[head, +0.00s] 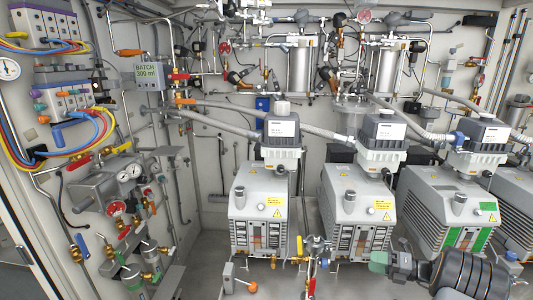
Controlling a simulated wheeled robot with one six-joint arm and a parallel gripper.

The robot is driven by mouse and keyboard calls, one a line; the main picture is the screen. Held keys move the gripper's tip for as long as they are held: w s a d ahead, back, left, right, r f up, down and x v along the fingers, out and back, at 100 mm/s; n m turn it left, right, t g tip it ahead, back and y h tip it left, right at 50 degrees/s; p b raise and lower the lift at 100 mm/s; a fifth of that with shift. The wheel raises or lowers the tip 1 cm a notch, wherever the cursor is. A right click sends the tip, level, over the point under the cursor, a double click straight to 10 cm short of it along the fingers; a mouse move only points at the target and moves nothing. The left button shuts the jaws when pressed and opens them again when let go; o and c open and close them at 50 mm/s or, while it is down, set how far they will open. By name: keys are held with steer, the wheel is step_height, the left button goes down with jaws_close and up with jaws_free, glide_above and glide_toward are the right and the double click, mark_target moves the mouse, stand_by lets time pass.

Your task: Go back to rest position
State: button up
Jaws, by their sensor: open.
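My gripper (380,262) shows at the lower right, in front of the pumps, with a pale green tip pointing left. My dark, ribbed arm link extends from it to the right. I see nothing held between the fingers, though they are small and seen from the side. Behind it stand several grey vacuum pumps in a row: one at the left (248,205), one in the middle (345,190) and one with a green panel (430,200). My gripper overlaps the lower part of the pumps in the picture; whether it touches anything I cannot tell.
Valves with red and blue handles (318,250) stand low, left of my gripper. A small box with an orange knob (228,278) is on the floor. Pipes and valves crowd the back wall.

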steer(key=s+a+f+n+g+h, duration=0.2)
steer(key=s+a+n+g+h, duration=0.7)
steer(key=n, duration=1.1)
steer(key=s+a+r+n+t+h, duration=0.6)
steer(key=s+a+r+n, duration=0.5)
steer(key=r+n, duration=0.3)
steer(key=a+n, duration=0.1)
steer(key=n, duration=0.2)
steer(key=shift+r+n, duration=0.15)
steer(key=shift+n, duration=0.15)
